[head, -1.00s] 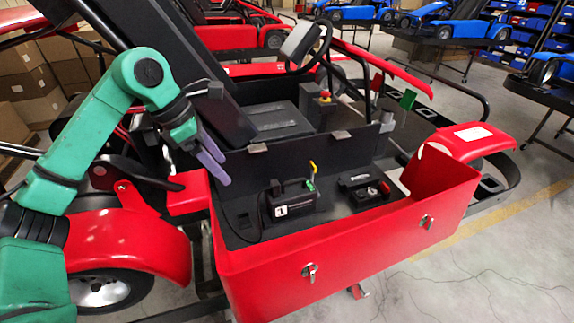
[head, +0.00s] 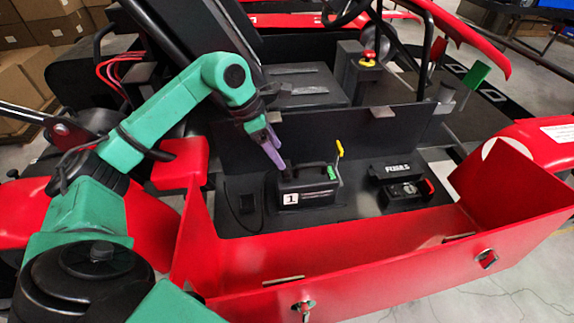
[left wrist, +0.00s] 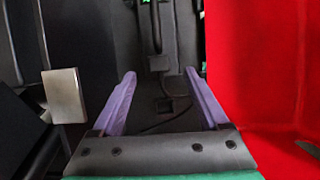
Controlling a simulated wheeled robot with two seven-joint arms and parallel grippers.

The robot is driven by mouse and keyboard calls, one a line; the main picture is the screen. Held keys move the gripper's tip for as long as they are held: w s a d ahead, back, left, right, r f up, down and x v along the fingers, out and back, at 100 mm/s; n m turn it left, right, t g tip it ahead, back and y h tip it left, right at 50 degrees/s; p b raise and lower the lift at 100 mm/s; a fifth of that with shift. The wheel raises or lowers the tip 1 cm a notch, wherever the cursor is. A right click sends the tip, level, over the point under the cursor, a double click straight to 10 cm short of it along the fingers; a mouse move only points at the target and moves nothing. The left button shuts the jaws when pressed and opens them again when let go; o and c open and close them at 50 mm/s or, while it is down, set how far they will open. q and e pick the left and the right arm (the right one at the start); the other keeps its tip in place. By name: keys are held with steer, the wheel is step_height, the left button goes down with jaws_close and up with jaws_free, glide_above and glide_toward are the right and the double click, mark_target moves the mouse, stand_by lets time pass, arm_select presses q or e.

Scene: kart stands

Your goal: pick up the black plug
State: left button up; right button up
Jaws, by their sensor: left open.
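A small black block (head: 285,173), which looks like the black plug, stands at the left end of the black case marked 1 (head: 318,190). In the left wrist view the block (left wrist: 159,62) shows ahead, roughly midway between the fingertips and apart from them. My left gripper (head: 273,154) has purple fingers, points down, and hangs just up and left of the block. In the left wrist view the left gripper (left wrist: 160,74) is open with nothing between its fingers. My right gripper is out of view.
The red tray wall (head: 330,262) runs along the front. A dark upright panel (head: 340,135) stands behind the case. A black fuse box (head: 400,188) sits to the right.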

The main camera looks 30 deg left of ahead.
mark_target(286, 163)
arm_select(q)
steer(key=p+x, duration=0.3)
steer(key=x, duration=0.3)
steer(key=shift+w, duration=0.1)
steer(key=shift+w+f, duration=0.1)
steer(key=shift+f, duration=0.1)
jaws_close()
